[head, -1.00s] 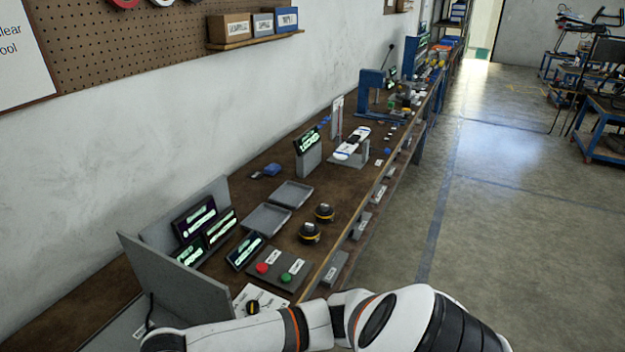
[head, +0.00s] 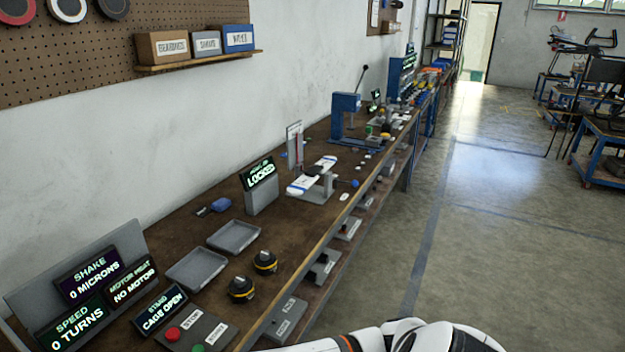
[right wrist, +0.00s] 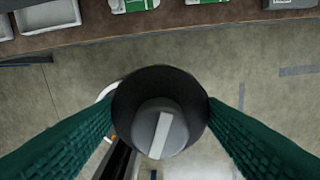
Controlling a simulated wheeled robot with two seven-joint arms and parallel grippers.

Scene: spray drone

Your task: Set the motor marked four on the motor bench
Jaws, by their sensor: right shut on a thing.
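My right gripper (right wrist: 160,125) shows in the right wrist view, its two green ribbed fingers shut on a dark round thing, apparently a motor (right wrist: 122,100), with a grey cap crossed by a pale stripe. I see no number on it. It is over the floor in front of a bench edge. In the head view the motor bench displays stand at lower left: the motor seat display (head: 131,283) reads "no motor" and the stand display (head: 159,311) reads "cage open". The motor seat itself is not in view. My left gripper is not in view.
Two black and yellow round motors (head: 265,262) stand near the bench edge beside two grey trays (head: 233,237). A panel with red and green buttons (head: 197,333) is in front. A display (head: 261,173) reads "locked".

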